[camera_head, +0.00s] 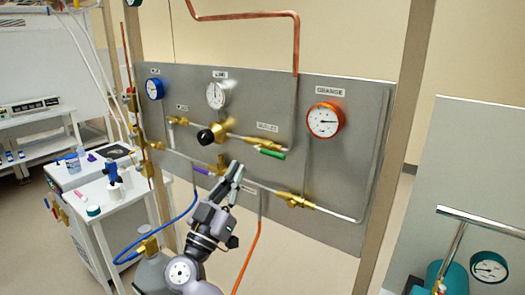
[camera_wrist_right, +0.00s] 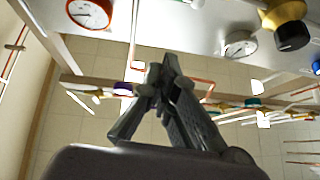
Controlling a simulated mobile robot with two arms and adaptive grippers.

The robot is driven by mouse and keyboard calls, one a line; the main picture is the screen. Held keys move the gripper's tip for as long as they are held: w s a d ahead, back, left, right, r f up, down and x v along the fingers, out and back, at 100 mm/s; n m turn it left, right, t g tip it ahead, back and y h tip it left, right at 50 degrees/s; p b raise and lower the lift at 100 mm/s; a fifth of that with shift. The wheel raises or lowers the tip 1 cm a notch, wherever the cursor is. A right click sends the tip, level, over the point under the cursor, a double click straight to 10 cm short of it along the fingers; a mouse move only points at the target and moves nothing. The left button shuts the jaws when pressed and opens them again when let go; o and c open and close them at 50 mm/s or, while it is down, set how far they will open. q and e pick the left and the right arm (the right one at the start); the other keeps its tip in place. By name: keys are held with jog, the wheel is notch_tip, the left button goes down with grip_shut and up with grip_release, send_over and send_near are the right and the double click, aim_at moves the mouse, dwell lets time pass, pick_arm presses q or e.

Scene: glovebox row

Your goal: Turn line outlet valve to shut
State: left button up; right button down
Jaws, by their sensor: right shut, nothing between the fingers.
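The line outlet valve, under the OUTLET label (camera_head: 267,127), has a green lever handle (camera_head: 271,153) on a brass body. My left gripper is not in view.
The grey panel (camera_head: 345,170) carries a LINE gauge (camera_head: 216,95), a red-rimmed gauge (camera_head: 325,120), a blue gauge (camera_head: 154,89) and a black regulator knob (camera_head: 206,137). A purple-handled valve (camera_head: 202,171) sits close left of my gripper. A brass valve (camera_head: 294,200) is at lower right.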

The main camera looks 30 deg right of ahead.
jog(key=s+d+r+m+g, duration=0.1)
jog(key=r+m+g, duration=0.1)
jog(key=g, duration=0.1)
notch_tip(320, 180, up, 5)
jog(key=p, duration=0.4)
send_over(269, 152)
jog(key=s+a, duration=0.3)
jog(key=shift+w+d+f+p, duration=0.1)
jog(key=shift+d+f+p, duration=0.1)
jog(key=shift+f, duration=0.55)
jog(key=shift+w+d+f+p, duration=0.1)
jog(key=shift+d+f+p, duration=0.05)
jog(key=shift+f, duration=0.65)
jog(key=shift+d+f+p, duration=0.2)
jog(key=shift+f, duration=0.55)
